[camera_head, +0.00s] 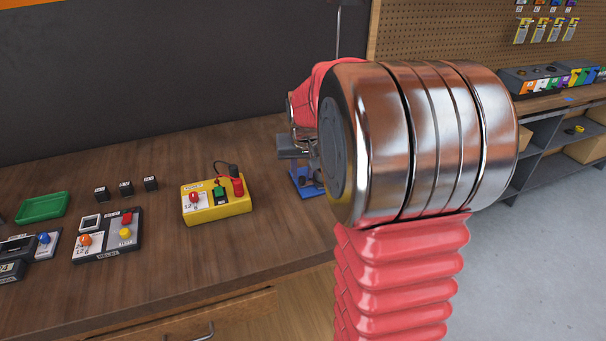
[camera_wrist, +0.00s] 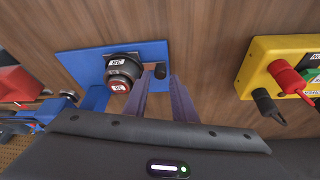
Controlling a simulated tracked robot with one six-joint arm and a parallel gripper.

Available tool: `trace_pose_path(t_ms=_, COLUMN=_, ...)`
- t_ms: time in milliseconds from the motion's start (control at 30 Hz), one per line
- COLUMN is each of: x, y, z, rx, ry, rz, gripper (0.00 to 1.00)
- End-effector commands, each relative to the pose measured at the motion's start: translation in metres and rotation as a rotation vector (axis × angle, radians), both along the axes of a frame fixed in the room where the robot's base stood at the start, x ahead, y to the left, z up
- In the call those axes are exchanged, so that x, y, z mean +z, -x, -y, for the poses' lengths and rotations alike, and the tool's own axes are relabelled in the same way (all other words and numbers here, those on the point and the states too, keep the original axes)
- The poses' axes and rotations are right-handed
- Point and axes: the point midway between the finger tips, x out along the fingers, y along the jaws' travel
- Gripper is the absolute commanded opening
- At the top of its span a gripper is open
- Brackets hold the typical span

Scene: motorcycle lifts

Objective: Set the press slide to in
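In the wrist view a blue base plate (camera_wrist: 85,62) carries a dark round cylinder with a labelled red-rimmed face (camera_wrist: 119,75). I cannot tell which of these parts is the press slide. My gripper (camera_wrist: 162,78) is open. In the head view the blue base (camera_head: 307,186) shows on the bench, partly hidden behind my arm. My gripper (camera_head: 293,150) shows there only in part.
A yellow box (camera_head: 217,211) with a red knob and plugs stands left of the blue base; the wrist view shows it at right (camera_wrist: 262,65). A dark switch panel (camera_head: 107,252) and a green tray (camera_head: 42,207) lie farther left.

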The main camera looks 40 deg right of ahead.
Motion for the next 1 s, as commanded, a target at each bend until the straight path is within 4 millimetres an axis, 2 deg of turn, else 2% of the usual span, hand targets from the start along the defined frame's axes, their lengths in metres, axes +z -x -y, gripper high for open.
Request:
trace_pose_path(t_ms=200, x=-0.021, y=-0.007, z=0.004, rx=0.0, ry=0.0, rz=-0.001, gripper=0.24)
trace_pose_path(t_ms=567, x=-0.023, y=-0.009, z=0.005, rx=0.001, ry=0.001, rz=0.001, gripper=0.24)
trace_pose_path(t_ms=900, x=-0.023, y=-0.009, z=0.004, rx=0.001, ry=0.0, rz=0.0, gripper=0.0)
trace_pose_path(t_ms=1000, x=-0.023, y=-0.009, z=0.004, rx=0.001, ry=0.0, rz=0.0, gripper=0.0)
